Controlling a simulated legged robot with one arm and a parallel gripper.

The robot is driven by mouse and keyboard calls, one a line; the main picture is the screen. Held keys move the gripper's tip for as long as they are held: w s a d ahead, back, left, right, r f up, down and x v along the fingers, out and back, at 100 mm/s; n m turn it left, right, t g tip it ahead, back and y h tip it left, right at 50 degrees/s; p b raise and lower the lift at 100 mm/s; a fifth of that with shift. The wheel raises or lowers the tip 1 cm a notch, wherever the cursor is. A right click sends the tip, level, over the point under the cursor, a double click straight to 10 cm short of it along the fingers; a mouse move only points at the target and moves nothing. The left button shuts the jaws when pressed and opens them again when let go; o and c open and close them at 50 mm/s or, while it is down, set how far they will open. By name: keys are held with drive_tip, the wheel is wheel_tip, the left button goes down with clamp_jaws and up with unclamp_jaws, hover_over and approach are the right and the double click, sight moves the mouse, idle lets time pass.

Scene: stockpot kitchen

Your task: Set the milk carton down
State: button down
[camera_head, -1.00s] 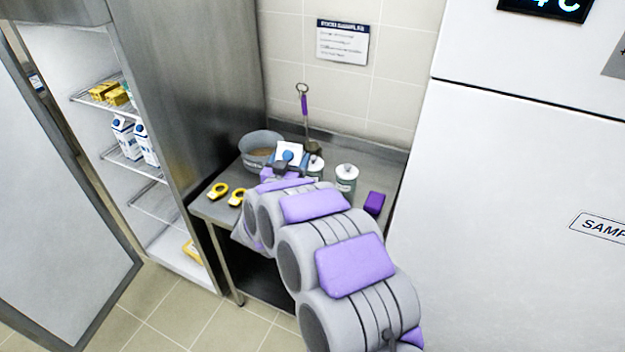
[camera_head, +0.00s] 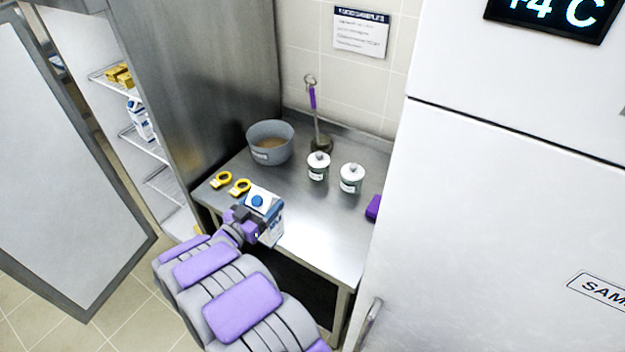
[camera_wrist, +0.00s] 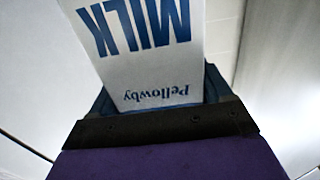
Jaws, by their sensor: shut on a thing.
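My gripper (camera_head: 246,218) is shut on a milk carton (camera_head: 266,213), white and blue with a blue cap. The carton is upright or nearly so, at the front edge of the steel table (camera_head: 318,221); I cannot tell whether its base touches anything. In the wrist view the carton (camera_wrist: 150,65) fills the space between the fingers, its lettering "MILK" and "Pellowby" upside down. Its base is partly hidden in both views.
On the table stand a grey pot (camera_head: 270,143), two lidded jars (camera_head: 318,167), yellow rings (camera_head: 221,180), a purple-handled utensil (camera_head: 313,98) and a purple block (camera_head: 373,208). The middle is clear.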

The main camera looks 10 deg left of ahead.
drive_tip(key=w+d+f+b, duration=0.1)
drive_tip(key=w+d+f, duration=0.1)
drive_tip(key=w+d, duration=0.2)
drive_tip(key=w+d+f+b, duration=0.1)
drive_tip(key=w+d+f, duration=0.2)
drive_tip(key=w, duration=0.5)
drive_tip(key=shift+w+d+f+b, duration=0.2)
drive_tip(key=shift+d+f+b, duration=0.1)
drive_tip(key=shift+d, duration=0.45)
drive_tip(key=shift+c, duration=1.6)
unclamp_jaws()
drive_tip(key=shift+a, duration=0.25)
drive_tip(key=shift+o, duration=0.8)
drive_tip(key=shift+a, duration=0.15)
drive_tip(key=shift+o, duration=0.8)
drive_tip(key=d+p+v, duration=0.1)
drive_tip(key=v, duration=1)
drive_tip(key=shift+s+a, duration=0.15)
drive_tip(key=shift+s, duration=0.35)
